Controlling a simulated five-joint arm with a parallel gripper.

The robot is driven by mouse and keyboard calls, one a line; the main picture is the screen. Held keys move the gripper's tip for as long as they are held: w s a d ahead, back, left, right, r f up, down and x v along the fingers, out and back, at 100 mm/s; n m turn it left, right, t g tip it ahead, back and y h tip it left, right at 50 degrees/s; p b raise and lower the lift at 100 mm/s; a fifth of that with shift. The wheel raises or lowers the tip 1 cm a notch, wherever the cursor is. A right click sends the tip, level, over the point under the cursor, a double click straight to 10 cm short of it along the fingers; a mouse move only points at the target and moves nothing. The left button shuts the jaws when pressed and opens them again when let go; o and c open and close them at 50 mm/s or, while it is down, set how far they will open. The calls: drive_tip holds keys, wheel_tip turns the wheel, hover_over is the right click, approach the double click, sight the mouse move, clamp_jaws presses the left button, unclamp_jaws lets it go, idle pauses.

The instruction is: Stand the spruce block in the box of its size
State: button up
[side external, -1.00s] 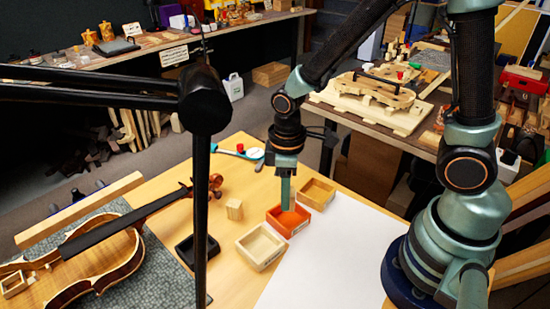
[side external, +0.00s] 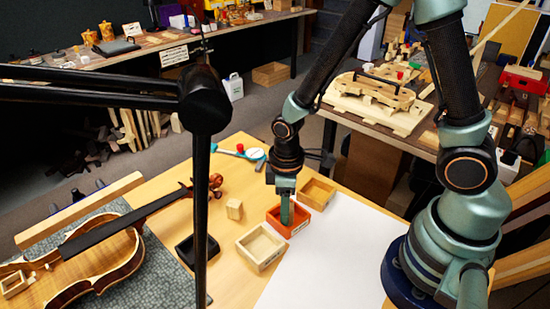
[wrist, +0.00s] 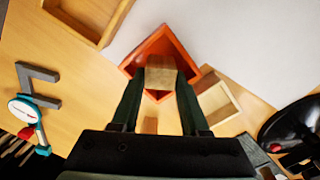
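A pale wooden block (wrist: 160,76), which looks like the spruce block, is between my gripper's (wrist: 160,88) two fingertips in the wrist view. The fingers appear shut on its sides. My gripper (side external: 288,220) points down into the orange box (side external: 274,227) in the side view, where the block is hidden. The orange box also shows around the block in the wrist view (wrist: 134,62). I cannot tell whether the block touches the box floor. A second pale block (side external: 234,209) stands upright on the table, left of the orange box.
A pale wood box (side external: 260,262) stands in front of the orange one, a brown wooden box (side external: 318,194) behind it, and a black box (side external: 186,257) to the left. A violin (side external: 80,262) lies at far left. White paper (side external: 345,250) covers the right of the table.

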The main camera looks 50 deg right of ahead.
drive_tip(key=s+d+r+m+t, duration=0.1)
drive_tip(key=d+r+m+t, duration=0.1)
drive_tip(key=r, duration=0.9)
drive_tip(key=s+d+r+m+t, duration=0.1)
drive_tip(key=d+r+m+t, duration=0.2)
drive_tip(key=r, duration=0.9)
drive_tip(key=d+m, duration=0.2)
drive_tip(key=shift+s+m+t, duration=0.15)
drive_tip(key=shift+m+t, duration=0.15)
drive_tip(key=shift+m, duration=0.1)
